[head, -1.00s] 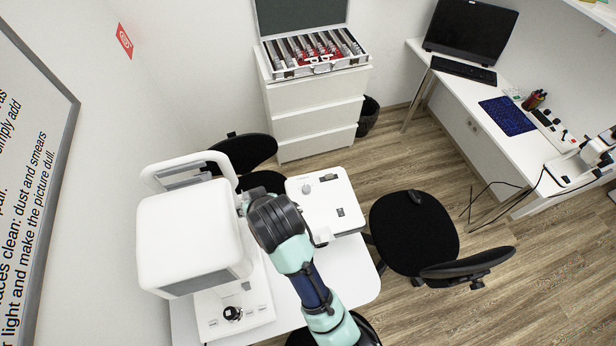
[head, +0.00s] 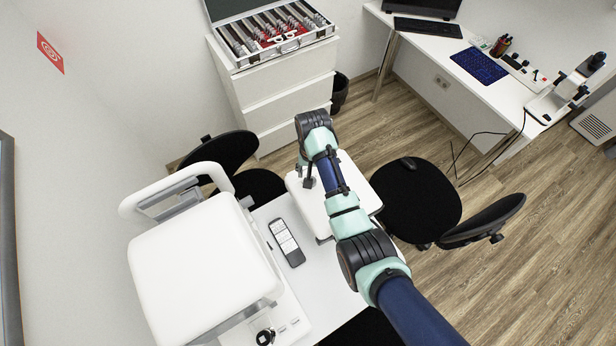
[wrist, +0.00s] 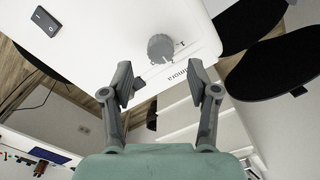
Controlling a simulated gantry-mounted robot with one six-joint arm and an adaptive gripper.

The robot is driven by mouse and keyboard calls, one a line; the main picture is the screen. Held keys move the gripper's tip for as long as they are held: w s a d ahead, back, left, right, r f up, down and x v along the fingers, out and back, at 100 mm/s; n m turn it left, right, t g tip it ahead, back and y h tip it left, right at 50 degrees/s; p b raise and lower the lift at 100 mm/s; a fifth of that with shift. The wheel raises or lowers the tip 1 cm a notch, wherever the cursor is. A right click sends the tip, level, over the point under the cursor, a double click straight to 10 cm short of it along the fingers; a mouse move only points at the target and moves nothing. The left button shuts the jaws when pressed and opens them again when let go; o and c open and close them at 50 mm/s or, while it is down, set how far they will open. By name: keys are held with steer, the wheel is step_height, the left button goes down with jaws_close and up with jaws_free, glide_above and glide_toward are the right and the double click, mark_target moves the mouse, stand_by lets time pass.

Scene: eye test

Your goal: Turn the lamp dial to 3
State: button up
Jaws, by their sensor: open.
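The lamp unit is a white box (head: 351,213) on the white table, partly covered by my arm in the head view. In the wrist view its white top (wrist: 110,30) fills the upper middle. A grey ribbed dial (wrist: 161,48) sits there, with a small mark and printed lettering beside it; its setting is too small to read. My gripper (wrist: 161,80) is open and empty. Its two fingers stand apart on either side of the dial's line, with the dial just beyond the fingertips and not visibly touched.
A black rocker switch (wrist: 46,21) is on the same box. A grey handset (head: 286,241) lies on the table left of it, and a large white machine (head: 205,270) stands further left. Black chairs (head: 415,203) are close by. A drawer cabinet (head: 280,95) stands behind.

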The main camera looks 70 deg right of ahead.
step_height(320, 180, down, 5)
steer(key=shift+r, duration=0.15)
steer(key=shift+c, duration=0.4)
jaws_close()
